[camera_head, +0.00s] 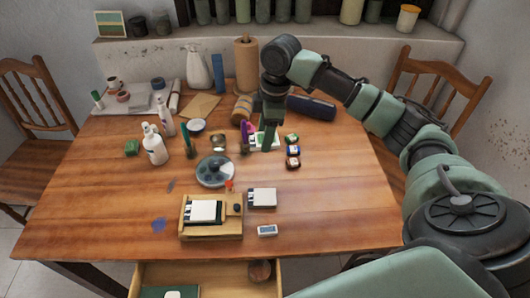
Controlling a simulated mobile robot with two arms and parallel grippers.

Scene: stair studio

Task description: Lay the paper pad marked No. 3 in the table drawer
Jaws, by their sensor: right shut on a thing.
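My right gripper (267,136) reaches down to the middle of the table from the right. It is shut on a small white pad with green on it (258,144), partly hidden by the fingers. I cannot tell whether this pad touches the table, and no number on it can be read. Another white pad (264,198) lies on the table, and a third (203,211) sits in a wooden tray (229,229); their marks are too small to read. The table drawer (222,290) is pulled open at the front edge. My left gripper is out of view.
The drawer holds a green item with a white patch (159,293) and a round brown thing (260,270). A round palette (214,172), small jars (293,151) and white bottles (155,147) stand around the gripper. The table's front right (330,220) is clear.

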